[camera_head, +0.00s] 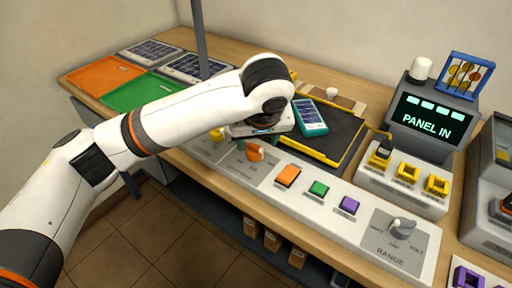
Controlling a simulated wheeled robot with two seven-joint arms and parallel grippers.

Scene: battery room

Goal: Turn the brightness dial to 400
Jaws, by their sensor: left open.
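My left arm reaches in from the left, and its gripper (257,144) points down over the front control strip. It is open, just above and around an orange dial (255,153) on a grey plate; the wrist hides part of it, and I cannot tell whether the fingers touch it. A yellow knob (217,134) sits on the plate to its left. I cannot read which of them is the brightness dial, nor any number at its pointer. The display (432,122) at the right reads "PANEL IN". My right gripper is not in view.
Orange, green and purple buttons (318,188) line the strip, then a grey RANGE knob (402,228). Behind lie a black mat (333,130) and a teal handheld device (310,117). Yellow sockets (408,172) stand right. Orange and green trays (105,76) lie back left.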

